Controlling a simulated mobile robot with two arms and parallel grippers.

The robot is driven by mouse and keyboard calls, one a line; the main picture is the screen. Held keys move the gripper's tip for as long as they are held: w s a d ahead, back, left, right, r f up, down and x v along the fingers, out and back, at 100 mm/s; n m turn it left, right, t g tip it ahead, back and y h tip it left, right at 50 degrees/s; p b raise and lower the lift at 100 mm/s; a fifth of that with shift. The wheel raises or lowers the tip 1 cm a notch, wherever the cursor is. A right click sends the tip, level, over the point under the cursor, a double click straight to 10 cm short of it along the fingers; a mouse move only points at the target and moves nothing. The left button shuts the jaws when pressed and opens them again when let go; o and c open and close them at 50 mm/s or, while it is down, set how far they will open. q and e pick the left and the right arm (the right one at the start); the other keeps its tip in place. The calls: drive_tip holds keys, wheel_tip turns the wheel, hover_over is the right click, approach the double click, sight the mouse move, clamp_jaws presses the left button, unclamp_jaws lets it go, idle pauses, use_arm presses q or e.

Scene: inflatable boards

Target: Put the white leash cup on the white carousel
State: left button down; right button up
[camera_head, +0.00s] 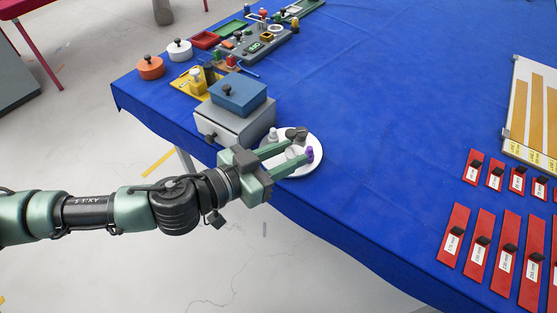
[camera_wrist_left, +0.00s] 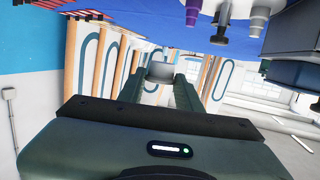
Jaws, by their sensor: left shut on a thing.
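The white carousel (camera_head: 312,167) is a round disc on the blue table near its front edge. A pale grey cup (camera_head: 272,136), a dark cup (camera_head: 296,133) and a purple cup (camera_head: 310,154) stand on it. My left gripper (camera_head: 296,153) reaches over the disc, shut on the white leash cup (camera_head: 291,152), which is partly hidden by the fingers. In the left wrist view the white cup (camera_wrist_left: 160,71) sits between the fingertips, and the purple cup (camera_wrist_left: 256,18) and dark cup (camera_wrist_left: 222,24) show beside it. I cannot tell whether the held cup touches the disc. My right gripper is not in view.
A grey box (camera_head: 229,124) with a blue box (camera_head: 238,93) on top stands close behind the carousel. Orange (camera_head: 150,68) and white (camera_head: 180,51) round pots and several trays lie farther back. Red labelled strips (camera_head: 480,241) lie at right. The middle of the table is clear.

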use_arm(q)
drive_tip(key=w+r+m+g+h, duration=0.1)
drive_tip(key=w+r+m+g, duration=0.1)
drive_tip(key=w+r, duration=0.1)
wheel_tip(320, 180, up, 5)
drive_tip(key=m+g+h+p, duration=0.1)
hover_over(272, 166)
wheel_tip(272, 166, down, 19)
drive_tip(key=b, duration=0.3)
drive_tip(key=shift+w, duration=0.1)
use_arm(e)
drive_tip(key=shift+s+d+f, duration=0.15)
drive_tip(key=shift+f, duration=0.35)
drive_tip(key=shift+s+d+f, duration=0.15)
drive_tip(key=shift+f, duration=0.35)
use_arm(q)
drive_tip(key=c, duration=1)
unclamp_jaws()
drive_tip(key=shift+o, duration=0.2)
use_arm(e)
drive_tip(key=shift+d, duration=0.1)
